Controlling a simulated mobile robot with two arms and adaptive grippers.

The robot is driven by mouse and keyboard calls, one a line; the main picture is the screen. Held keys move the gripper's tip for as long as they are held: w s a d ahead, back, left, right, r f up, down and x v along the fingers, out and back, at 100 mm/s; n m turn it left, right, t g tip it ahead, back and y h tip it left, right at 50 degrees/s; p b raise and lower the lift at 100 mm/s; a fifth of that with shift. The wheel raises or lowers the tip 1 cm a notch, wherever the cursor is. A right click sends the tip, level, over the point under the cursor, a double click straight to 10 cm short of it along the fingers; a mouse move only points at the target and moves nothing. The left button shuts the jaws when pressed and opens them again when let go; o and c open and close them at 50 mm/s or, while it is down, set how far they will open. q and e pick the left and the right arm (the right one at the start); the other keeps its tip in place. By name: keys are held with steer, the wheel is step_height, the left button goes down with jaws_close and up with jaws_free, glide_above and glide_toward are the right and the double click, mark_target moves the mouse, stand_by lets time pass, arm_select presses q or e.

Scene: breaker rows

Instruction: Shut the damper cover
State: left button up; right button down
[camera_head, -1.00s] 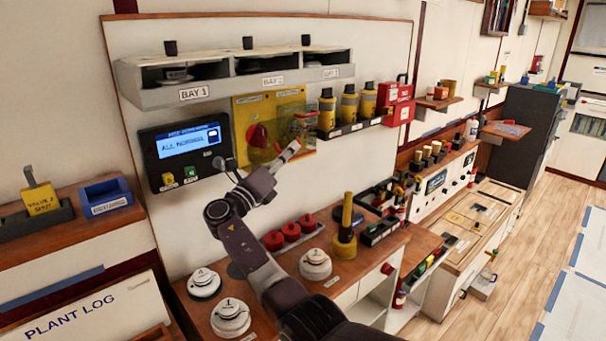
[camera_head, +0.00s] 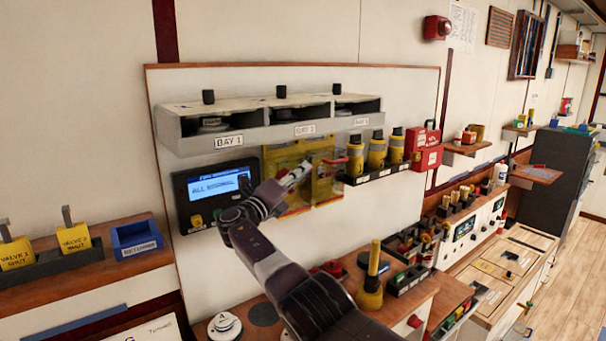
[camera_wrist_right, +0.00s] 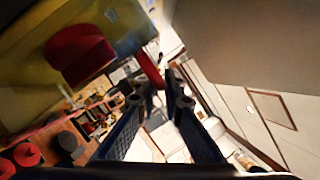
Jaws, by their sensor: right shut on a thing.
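The damper panel is a yellow plate (camera_head: 282,158) on the wall board, under the bay shelf. A see-through yellow cover (camera_head: 325,185) shows at its right side, with a red handle (camera_head: 335,160). My right gripper (camera_head: 304,167) is in front of the panel. In the right wrist view its fingertips (camera_wrist_right: 160,92) are shut on the red handle (camera_wrist_right: 150,68). How far the cover stands open is hard to tell. My left gripper is out of view.
A lit display (camera_head: 213,188) is left of the panel. Yellow-black canisters (camera_head: 376,155) stand in a rack to the right, beside a red box (camera_head: 427,150). The bay shelf (camera_head: 270,120) juts out above. A yellow-handled tool (camera_head: 372,280) stands on the bench below.

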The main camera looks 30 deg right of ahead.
steer(key=shift+w+r, duration=0.1)
steer(key=shift+w, duration=0.05)
steer(key=shift+r+n, duration=0.15)
steer(key=shift+n, duration=0.15)
steer(key=shift+w+a+r, duration=0.1)
steer(key=shift+r, duration=0.05)
steer(key=c, duration=2)
jaws_free()
steer(key=shift+w, duration=0.1)
steer(key=shift+c, duration=0.2)
steer(key=shift+f, duration=0.2)
steer(key=shift+v, duration=0.8)
steer(key=v, duration=0.6)
